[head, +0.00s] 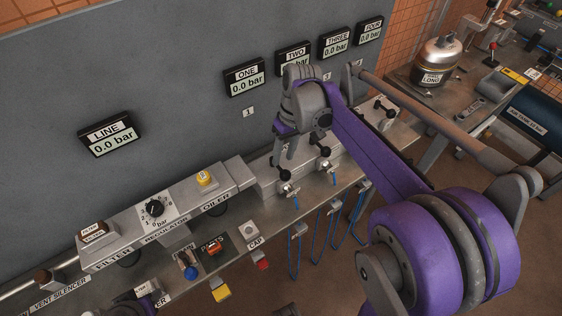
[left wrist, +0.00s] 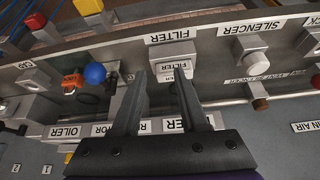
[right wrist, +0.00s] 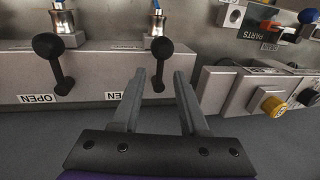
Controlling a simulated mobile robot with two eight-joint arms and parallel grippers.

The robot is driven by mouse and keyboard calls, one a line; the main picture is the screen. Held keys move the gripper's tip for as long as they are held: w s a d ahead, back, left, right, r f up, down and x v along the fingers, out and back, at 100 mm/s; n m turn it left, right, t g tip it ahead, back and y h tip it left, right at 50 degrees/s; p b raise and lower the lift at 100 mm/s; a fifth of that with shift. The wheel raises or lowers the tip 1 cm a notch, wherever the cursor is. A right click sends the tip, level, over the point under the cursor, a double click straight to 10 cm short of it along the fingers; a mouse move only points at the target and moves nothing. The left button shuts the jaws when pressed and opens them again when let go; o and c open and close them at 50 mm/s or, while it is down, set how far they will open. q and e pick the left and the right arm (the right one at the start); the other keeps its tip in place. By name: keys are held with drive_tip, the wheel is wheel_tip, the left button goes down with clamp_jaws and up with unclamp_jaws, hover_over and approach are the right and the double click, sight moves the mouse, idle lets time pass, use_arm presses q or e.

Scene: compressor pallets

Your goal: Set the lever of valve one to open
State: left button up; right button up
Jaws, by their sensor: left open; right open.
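Valve one's lever, with a black ball knob (right wrist: 160,47) and dark stem, is on the grey valve block; its valve body (head: 287,189) shows in the head view. In the right wrist view, the stem lies in line with the gap between the fingertips of my right gripper (right wrist: 158,76). That gripper (head: 286,157) is open above the valve; I cannot tell whether it touches the lever. An OPEN label (right wrist: 114,96) lies left of the stem. My left gripper (left wrist: 158,78) is open and empty near the FILTER label (left wrist: 174,66).
A second lever (right wrist: 47,46) stands left of valve one's in the right wrist view. The regulator (head: 153,209) and yellow-knobbed oiler (head: 204,178) are on the left. Gauge ONE (head: 245,78) reads 0.0 bar. Blue hoses (head: 294,250) hang below the bench. My right arm covers the right side.

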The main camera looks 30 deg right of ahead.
sight(280, 168)
drive_tip(key=shift+a+f, duration=0.2)
drive_tip(key=shift+f, duration=0.6)
drive_tip(key=shift+a+f, duration=0.15)
drive_tip(key=shift+f, duration=0.6)
clamp_jaws()
